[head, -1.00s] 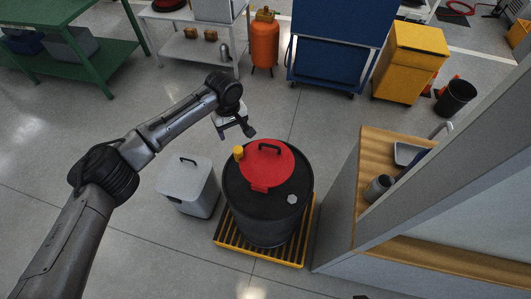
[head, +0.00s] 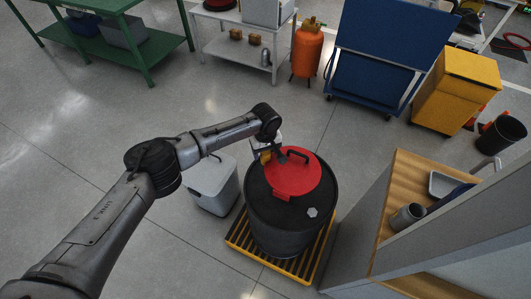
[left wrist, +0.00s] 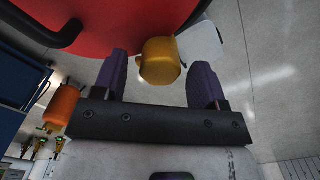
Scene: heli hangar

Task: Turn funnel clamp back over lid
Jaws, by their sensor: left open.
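A red round funnel lid (head: 300,178) with a black handle (head: 298,156) lies on top of the black drum (head: 285,235). The yellow clamp (head: 265,157) stands at the lid's far-left edge, partly hidden by my left gripper (head: 275,156). In the left wrist view the clamp's rounded end (left wrist: 160,60) shows between the two purple fingers of my open left gripper (left wrist: 160,75), with a visible gap on each side. The red lid (left wrist: 125,22) fills the top of that view. My right gripper is not in view.
The drum stands on a yellow slatted pallet (head: 238,240). A grey bin (head: 213,187) stands close on its left. A wooden-topped bench (head: 398,185) with a grey cup (head: 407,216) is at the right. An orange gas cylinder (head: 306,52) stands behind on open floor.

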